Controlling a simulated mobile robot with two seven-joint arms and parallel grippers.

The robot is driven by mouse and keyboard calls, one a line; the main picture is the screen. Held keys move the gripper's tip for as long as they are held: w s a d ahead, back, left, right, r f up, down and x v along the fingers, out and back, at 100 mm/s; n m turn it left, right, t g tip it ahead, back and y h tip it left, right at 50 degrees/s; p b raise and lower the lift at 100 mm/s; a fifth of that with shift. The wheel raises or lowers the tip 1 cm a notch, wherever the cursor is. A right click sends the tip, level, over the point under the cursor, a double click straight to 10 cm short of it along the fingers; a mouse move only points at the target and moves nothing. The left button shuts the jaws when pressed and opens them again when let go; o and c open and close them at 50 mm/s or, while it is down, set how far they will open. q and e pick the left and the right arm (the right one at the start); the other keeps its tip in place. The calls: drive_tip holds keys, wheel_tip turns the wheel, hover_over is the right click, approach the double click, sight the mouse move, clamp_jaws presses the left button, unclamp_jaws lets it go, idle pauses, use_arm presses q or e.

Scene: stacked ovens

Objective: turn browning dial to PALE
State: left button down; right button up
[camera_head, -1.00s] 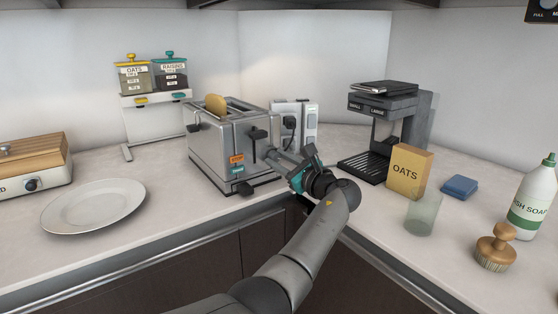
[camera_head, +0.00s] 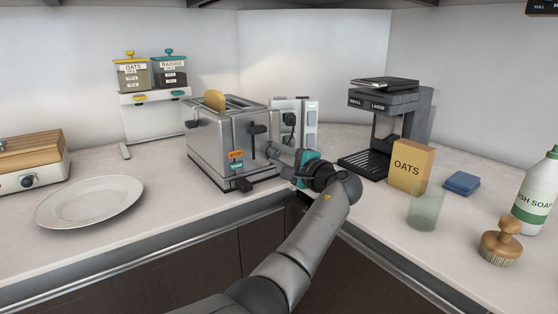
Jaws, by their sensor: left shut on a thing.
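The steel toaster (camera_head: 215,148) stands on the counter with a bread slice (camera_head: 215,100) sticking out of a slot. The dial's marks and setting cannot be read. My right gripper is not in view.
A coffee machine (camera_head: 383,103), an OATS box (camera_head: 410,165) and a glass (camera_head: 425,208) stand right of my arm. A white plate (camera_head: 90,202) lies left of the toaster. A socket unit (camera_head: 308,125) stands behind the gripper.

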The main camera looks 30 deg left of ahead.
use_arm(q)
drive_tip(key=n+b, duration=0.3)
drive_tip(key=n, duration=0.3)
drive_tip(key=shift+s+a+b, duration=0.1)
drive_tip(key=shift+b, duration=0.25)
drive_tip(key=n+b, duration=0.2)
drive_tip(key=n, duration=0.2)
drive_tip(key=shift+n+b, duration=0.65)
drive_tip(key=shift+n, duration=0.15)
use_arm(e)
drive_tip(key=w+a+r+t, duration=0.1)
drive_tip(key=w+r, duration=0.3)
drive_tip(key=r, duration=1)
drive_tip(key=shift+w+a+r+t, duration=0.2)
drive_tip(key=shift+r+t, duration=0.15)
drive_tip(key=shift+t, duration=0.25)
use_arm(q)
drive_tip(key=shift+f, duration=0.1)
drive_tip(key=c, duration=0.6)
unclamp_jaws()
